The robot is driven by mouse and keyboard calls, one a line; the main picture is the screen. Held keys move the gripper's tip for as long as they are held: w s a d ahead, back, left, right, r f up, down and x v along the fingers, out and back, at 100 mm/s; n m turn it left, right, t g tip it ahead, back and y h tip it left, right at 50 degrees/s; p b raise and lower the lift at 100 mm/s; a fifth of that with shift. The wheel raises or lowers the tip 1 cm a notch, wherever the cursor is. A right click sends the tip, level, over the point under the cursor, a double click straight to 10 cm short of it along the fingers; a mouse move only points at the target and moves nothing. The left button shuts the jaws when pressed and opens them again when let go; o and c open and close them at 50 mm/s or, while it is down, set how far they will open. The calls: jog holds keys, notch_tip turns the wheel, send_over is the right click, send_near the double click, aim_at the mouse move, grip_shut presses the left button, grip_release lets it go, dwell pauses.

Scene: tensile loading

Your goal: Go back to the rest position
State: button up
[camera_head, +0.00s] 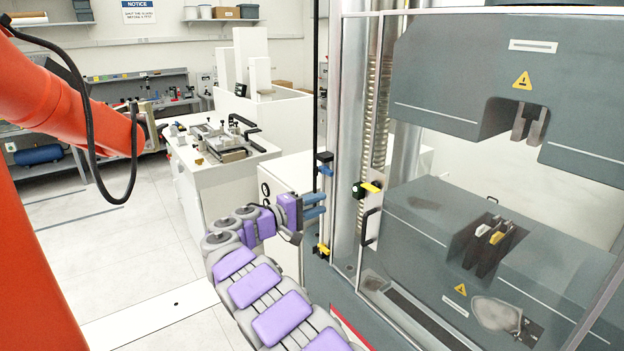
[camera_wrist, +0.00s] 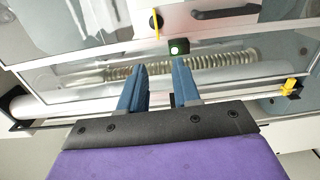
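My gripper (camera_head: 320,204) is at the end of my purple and grey arm, in the middle of the camera_head view. Its two blue fingers point right toward the tensile testing machine (camera_head: 440,90). In the camera_wrist view my gripper (camera_wrist: 158,70) shows two blue fingers apart with nothing between them. The machine's frame and metal screw column (camera_wrist: 190,66) lie beyond the fingertips. I see no contact with the machine, though the exact gap is hard to judge. The upper jaw (camera_head: 529,123) and lower jaw (camera_head: 490,240) of the machine stand apart.
A clear machine door with a black handle (camera_head: 370,226) is right of my gripper. A white bench with fixtures (camera_head: 225,165) stands behind to the left. An orange arm (camera_head: 65,105) with a black cable fills the left edge. The floor (camera_head: 120,240) at left is clear.

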jog(key=s+d+r+m+g, duration=0.1)
jog(key=s+d+r+g, duration=0.2)
jog(key=d, duration=0.7)
jog(key=s+d+f+m+g+y+b, duration=0.1)
jog(key=s+d+f+m+g+y, duration=0.15)
jog(key=s+d, duration=0.6)
jog(key=s+d+f+m+g+y, duration=0.1)
jog(key=s+d+g, duration=0.4)
jog(key=s, duration=0.7)
jog(key=s+f+m+y+b, duration=0.1)
jog(key=s+f+y, duration=0.2)
jog(key=s, duration=0.6)
jog(key=s+f+m+y, duration=0.1)
jog(key=s+f+y, duration=0.15)
jog(key=s, duration=0.55)
jog(key=s+a+f+y, duration=0.2)
jog(key=s+a+f, duration=0.1)
jog(key=s, duration=0.5)
jog(key=s+a+f+g+y, duration=0.1)
jog(key=s+a+f+y, duration=0.2)
jog(key=s+a, duration=0.3)
jog(key=s+m, duration=0.1)
jog(key=s, duration=0.2)
jog(key=shift+s+a+f+y+b, duration=0.15)
jog(key=shift+s+f+y+b, duration=0.05)
jog(key=shift+f+y+b, duration=0.15)
jog(key=shift+d+g, duration=0.2)
jog(key=shift+g, duration=0.05)
